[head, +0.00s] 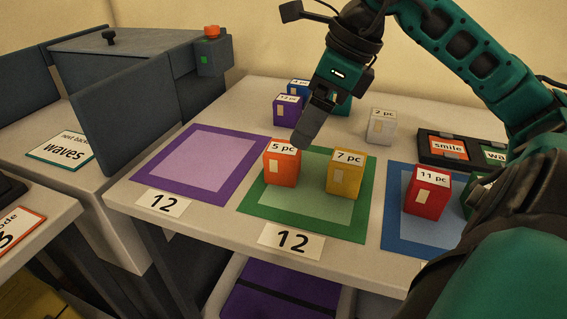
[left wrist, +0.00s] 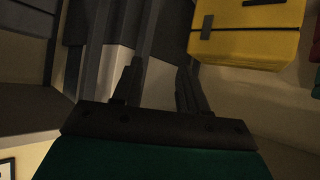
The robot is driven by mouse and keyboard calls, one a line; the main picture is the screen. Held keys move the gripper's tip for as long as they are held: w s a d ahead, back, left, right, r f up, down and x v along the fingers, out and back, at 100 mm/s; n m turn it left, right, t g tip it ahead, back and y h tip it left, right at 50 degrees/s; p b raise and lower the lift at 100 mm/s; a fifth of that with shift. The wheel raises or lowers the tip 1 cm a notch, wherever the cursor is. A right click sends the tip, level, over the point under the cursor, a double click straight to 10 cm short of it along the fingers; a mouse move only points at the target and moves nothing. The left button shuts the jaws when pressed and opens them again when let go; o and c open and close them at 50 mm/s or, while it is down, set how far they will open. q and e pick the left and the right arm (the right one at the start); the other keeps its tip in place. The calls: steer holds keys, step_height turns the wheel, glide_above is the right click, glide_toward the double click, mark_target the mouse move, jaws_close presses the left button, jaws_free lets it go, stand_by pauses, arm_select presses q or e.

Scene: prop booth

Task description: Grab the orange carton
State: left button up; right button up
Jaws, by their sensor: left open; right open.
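The orange carton (head: 281,172), labelled "5 pc", stands upright on the left part of the green mat (head: 300,227). My right gripper (head: 306,132) points down just above and behind it, slightly to its right in the picture. Its jaws are open, though one finger largely hides the other; I cannot tell whether it touches the carton. My left gripper (left wrist: 160,82) shows only in the left wrist view, open with nothing between its fingers, away from the cartons.
A yellow carton (head: 344,178) stands close right of the orange one. A red carton (head: 426,197) is on the blue mat (head: 395,205). Purple (head: 287,112), blue (head: 298,87) and white (head: 381,128) cartons stand behind. The purple mat (head: 225,143) is empty.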

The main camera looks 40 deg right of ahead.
mark_target(289, 149)
steer(key=x, duration=0.5)
steer(key=shift+w+a+f, duration=0.1)
steer(key=shift+a+f, duration=0.05)
steer(key=shift+f, duration=0.1)
steer(key=shift+w+a+f, duration=0.1)
steer(key=shift+w+f, duration=0.3)
steer(key=shift+f, duration=0.2)
steer(key=shift+w+f, duration=0.4)
steer(key=shift+f, duration=0.25)
steer(key=shift+p+x, duration=0.75)
steer(key=shift+x, duration=0.3)
steer(key=c, duration=1.1)
